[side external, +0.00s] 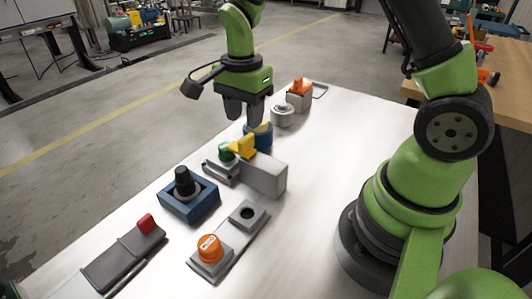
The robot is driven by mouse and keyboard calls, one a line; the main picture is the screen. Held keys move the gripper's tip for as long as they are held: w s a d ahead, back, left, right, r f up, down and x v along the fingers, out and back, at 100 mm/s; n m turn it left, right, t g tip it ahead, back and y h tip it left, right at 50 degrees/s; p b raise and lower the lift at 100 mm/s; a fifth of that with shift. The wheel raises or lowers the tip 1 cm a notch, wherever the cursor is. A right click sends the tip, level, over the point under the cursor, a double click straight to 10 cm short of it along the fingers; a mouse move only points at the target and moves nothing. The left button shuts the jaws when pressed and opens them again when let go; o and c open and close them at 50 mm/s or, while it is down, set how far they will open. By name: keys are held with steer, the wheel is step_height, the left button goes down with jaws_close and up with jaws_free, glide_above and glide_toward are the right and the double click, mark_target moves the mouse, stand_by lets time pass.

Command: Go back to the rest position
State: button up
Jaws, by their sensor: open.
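My gripper (247,108) points down above the far half of the white table (340,120). Its dark fingers are open and look empty. A round blue part (259,136) stands just below and behind the fingertips; whether they touch it I cannot tell. A grey block (264,175) with a yellow piece (242,146) and a green piece (227,152) sits in front of the gripper. My arm's base stands at the right side of the table.
A blue box with a black knob (190,200), a grey plate with an orange knob (209,248) and a dark plate with a red piece (125,255) lie nearer. A round grey part (283,115) and an orange-topped block (299,96) stand farther back. The table's right middle is clear.

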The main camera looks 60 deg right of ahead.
steer(key=s+a+r+n+t+y, duration=0.1)
steer(key=s+a+r+n+t, duration=0.1)
steer(key=s+r+n, duration=0.5)
steer(key=s+a+r+n+t+y, duration=0.1)
steer(key=s+r+n+t, duration=0.4)
steer(key=s+r+n, duration=0.2)
step_height(320, 180, up, 2)
steer(key=s, duration=0.2)
steer(key=shift+s+a+r, duration=0.2)
steer(key=shift+s+a, duration=0.15)
steer(key=shift+a, duration=0.05)
stand_by(0.7)
